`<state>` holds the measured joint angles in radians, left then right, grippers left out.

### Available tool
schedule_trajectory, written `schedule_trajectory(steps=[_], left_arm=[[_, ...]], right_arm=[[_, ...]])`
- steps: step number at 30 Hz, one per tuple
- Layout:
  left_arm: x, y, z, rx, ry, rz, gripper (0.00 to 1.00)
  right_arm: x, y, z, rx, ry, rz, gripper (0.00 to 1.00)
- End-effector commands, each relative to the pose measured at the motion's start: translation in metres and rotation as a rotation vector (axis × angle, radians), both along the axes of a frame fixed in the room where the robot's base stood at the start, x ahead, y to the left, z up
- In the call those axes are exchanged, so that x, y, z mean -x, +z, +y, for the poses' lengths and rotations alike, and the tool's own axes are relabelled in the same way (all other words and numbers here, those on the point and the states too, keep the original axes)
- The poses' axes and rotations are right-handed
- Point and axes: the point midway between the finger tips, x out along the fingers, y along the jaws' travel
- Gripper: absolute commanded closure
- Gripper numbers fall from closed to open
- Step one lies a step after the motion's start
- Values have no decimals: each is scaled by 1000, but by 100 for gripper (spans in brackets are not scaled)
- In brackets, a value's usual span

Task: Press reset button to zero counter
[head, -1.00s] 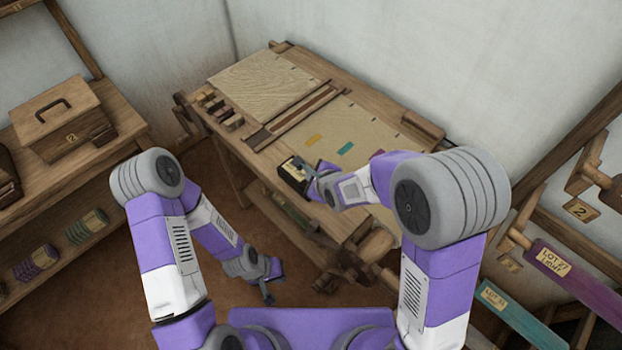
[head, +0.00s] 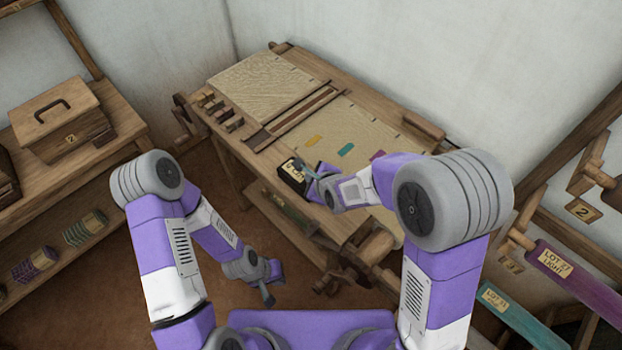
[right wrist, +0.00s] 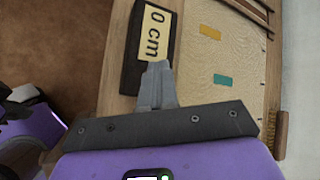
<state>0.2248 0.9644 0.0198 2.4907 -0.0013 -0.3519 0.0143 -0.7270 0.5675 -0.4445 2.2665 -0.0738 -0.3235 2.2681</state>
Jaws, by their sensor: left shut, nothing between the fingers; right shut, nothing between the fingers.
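The counter (head: 291,178) is a dark box with a pale display on the near edge of the loom. In the right wrist view the shut fingers (right wrist: 157,72) overlap the counter's lower end. I cannot tell whether they touch it. No reset button can be made out; the fingers cover part of the box. My left gripper (head: 268,297) is shut and empty, low above the floor away from the loom.
The wooden loom (head: 270,202) carries cloth with orange, teal and purple patches. A bench with a lidded wooden box (head: 62,120) stands at the left. Labelled rolls (head: 570,277) hang at the right. Open floor lies between bench and loom.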

Motion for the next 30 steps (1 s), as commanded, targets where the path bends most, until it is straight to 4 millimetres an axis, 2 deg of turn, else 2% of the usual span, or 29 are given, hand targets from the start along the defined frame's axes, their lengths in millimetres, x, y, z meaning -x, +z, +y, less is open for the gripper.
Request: schedule_trajectory(steps=[9,20,30], left_arm=[[0,12,0,0,0,0,100],[0,13,0,0,0,0,100],[0,39,0,0,0,0,100]], right_arm=[[0,17,-1,1,0,1,100],[0,19,-1,1,0,1,100],[0,54,0,-1,0,0,100]])
